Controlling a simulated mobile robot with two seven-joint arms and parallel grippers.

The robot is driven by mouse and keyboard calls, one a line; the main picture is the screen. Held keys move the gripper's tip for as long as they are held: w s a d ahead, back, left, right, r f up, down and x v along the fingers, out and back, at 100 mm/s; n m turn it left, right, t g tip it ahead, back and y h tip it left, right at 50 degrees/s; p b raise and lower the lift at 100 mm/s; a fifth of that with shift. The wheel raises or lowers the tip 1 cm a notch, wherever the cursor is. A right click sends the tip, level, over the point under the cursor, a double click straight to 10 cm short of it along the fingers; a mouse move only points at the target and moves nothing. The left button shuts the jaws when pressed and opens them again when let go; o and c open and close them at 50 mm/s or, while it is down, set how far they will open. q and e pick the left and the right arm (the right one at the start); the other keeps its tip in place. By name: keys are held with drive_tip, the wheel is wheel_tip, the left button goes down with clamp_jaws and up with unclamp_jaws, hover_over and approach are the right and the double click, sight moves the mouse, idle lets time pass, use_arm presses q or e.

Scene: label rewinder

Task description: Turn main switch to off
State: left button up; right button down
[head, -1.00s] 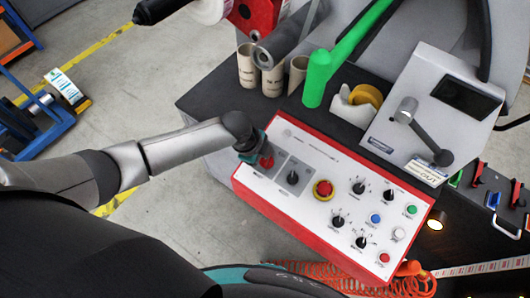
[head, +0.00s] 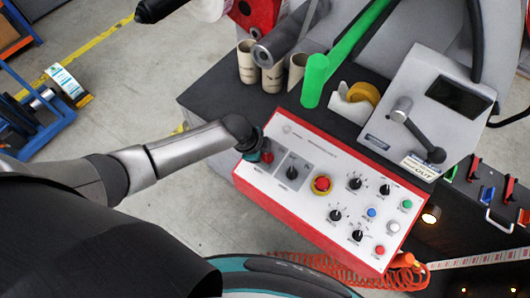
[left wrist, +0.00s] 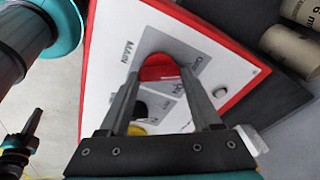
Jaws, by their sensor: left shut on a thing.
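The main switch is a red knob (left wrist: 158,68) on a grey plate printed MAIN, with OFF and ON marks beside it. It sits at the upper left end of the white control panel with a red rim (head: 310,148). In the head view the red knob (head: 267,157) is partly hidden by my left gripper (head: 255,147). In the left wrist view my left gripper (left wrist: 160,82) has one finger on each side of the knob and is shut on it. The knob's exact pointing direction is hard to tell. My right gripper is not in view.
A black selector (head: 292,173) and a red emergency stop (head: 321,184) sit beside the main switch. Cardboard cores (head: 272,77), a tape dispenser (head: 356,102) and a grey display box (head: 425,110) stand behind the panel. An orange coiled hose (head: 340,272) lies in front.

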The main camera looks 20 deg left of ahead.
use_arm(q)
drive_tip(key=o, duration=1.4)
drive_tip(key=p+v, duration=0.2)
drive_tip(key=v, duration=1.3)
drive_tip(key=shift+s+a+r, duration=0.1)
drive_tip(key=shift+r, duration=0.05)
